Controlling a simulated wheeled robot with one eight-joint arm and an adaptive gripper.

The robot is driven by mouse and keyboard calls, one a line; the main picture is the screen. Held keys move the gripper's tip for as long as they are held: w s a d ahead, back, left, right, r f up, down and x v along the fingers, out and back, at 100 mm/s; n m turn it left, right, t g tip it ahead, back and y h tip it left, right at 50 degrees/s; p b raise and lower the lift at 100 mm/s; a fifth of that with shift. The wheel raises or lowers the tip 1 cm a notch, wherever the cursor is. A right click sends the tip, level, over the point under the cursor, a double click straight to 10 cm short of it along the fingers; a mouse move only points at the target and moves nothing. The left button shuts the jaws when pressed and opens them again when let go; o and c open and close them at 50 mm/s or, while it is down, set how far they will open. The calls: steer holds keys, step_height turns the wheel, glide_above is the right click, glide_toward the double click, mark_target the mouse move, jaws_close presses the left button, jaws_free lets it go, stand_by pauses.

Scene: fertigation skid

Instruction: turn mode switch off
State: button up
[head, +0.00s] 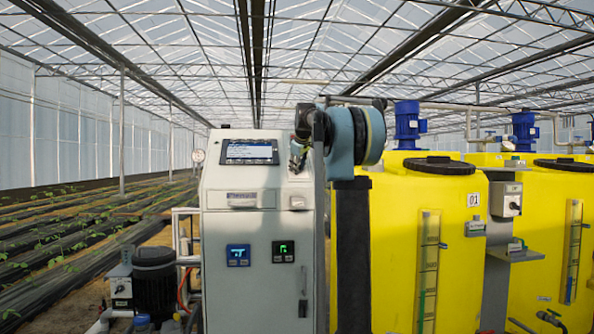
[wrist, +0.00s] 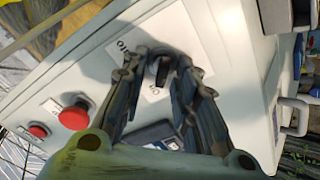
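The mode switch is a small dark knob (wrist: 163,72) on the pale cabinet face in the wrist view. It sits on a white label plate (wrist: 180,50) with AUTO printed to its left and OFF below it. My gripper (wrist: 163,66) is open, with one dark finger on each side of the knob. A gap seems to show beside the knob, but contact cannot be told for certain. In the head view my gripper (head: 297,160) is mostly hidden behind my wrist, at the cabinet's upper right; the knob cannot be made out there.
The grey control cabinet (head: 245,240) carries a screen (head: 249,151). The wrist view shows a larger red button (wrist: 75,115) and a smaller one (wrist: 38,130) to the left. Yellow tanks (head: 400,240) stand right of my arm. A black pump (head: 154,280) stands left.

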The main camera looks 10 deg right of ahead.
steer(key=v, duration=1.1)
steer(key=shift+s+r, duration=0.3)
steer(key=s+f+m+g, duration=0.3)
steer(key=s+f+m, duration=0.1)
steer(key=s+f, duration=2)
steer(key=s+f+m+g, duration=0.3)
steer(key=s+f+m, duration=0.2)
steer(key=s+f, duration=2)
step_height(320, 180, down, 8)
steer(key=shift+s+d+r+g, duration=0.2)
steer(key=shift+d+r+g, duration=0.05)
steer(key=shift+d+g, duration=0.05)
steer(key=shift+w+f, duration=0.2)
steer(key=shift+w, duration=0.25)
steer(key=shift+o, duration=0.2)
steer(key=shift+d, duration=0.15)
